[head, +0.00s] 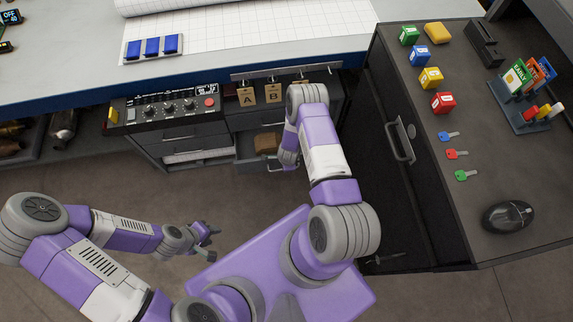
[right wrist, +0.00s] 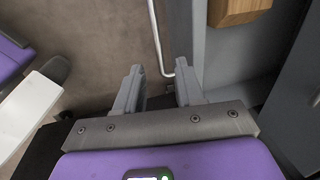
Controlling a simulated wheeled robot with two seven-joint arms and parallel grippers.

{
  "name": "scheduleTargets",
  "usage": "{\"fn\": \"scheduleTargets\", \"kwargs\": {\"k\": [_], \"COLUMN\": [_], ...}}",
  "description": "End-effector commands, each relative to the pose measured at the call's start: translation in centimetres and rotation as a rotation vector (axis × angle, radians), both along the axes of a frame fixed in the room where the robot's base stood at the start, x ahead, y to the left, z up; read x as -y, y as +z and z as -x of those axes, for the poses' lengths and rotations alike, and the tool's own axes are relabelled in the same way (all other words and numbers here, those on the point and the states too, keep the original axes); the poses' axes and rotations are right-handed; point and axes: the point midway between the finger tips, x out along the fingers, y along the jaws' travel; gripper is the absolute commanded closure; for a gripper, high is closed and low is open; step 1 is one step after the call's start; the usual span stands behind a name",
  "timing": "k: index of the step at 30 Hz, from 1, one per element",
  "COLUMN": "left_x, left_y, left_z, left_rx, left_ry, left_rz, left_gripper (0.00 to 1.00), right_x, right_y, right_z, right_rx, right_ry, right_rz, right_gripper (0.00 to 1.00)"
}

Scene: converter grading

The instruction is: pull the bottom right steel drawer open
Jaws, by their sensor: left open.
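The bottom right steel drawer (head: 247,165) stands partly out of the cabinet under the bench in the head view. A brown wooden block (head: 266,142) lies in it, and the block also shows in the right wrist view (right wrist: 237,10). My right gripper (right wrist: 158,80) is open at the drawer front. One end of the thin pale bar handle (right wrist: 158,38) lies between its separated fingers, without visible grip. My right forearm hides part of the drawer in the head view. My left gripper (head: 209,242) is open and empty above the floor.
A black control panel (head: 168,108) is at the left. A dark cabinet with a large handle (head: 400,140) stands close to the right of my right arm. Floor in front is free.

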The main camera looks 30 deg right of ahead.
Motion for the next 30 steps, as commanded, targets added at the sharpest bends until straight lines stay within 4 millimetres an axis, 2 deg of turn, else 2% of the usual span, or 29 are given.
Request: {"fn": "scheduleTargets", "kwargs": {"k": [5,12,18,29,30], "left_x": [0.0,0.0,0.0,0.0,0.0], "left_y": [-0.7,-2.6,-3.6,-3.6,-3.6], "left_z": [0.0,0.0,0.0,0.0,0.0], "left_rx": [0.0,0.0,0.0,0.0,0.0], "left_ry": [0.0,0.0,0.0,0.0,0.0], "left_rz": [0.0,0.0,0.0,0.0,0.0], "left_gripper": [0.57,0.57,0.57,0.57,0.57], "right_x": [-0.5,-0.1,0.1,0.1,0.1], "right_y": [-0.7,-4.6,-6.8,-7.1,-7.1], "right_z": [-0.3,-0.9,-1.3,-1.4,-1.4], "right_rx": [-0.013,-0.011,-0.011,-0.01,-0.01], "right_ry": [-0.02,-0.018,-0.018,-0.019,-0.019], "right_rz": [-0.013,-0.012,-0.012,-0.012,-0.012], "right_gripper": [0.62,0.62,0.62,0.62,0.68]}}
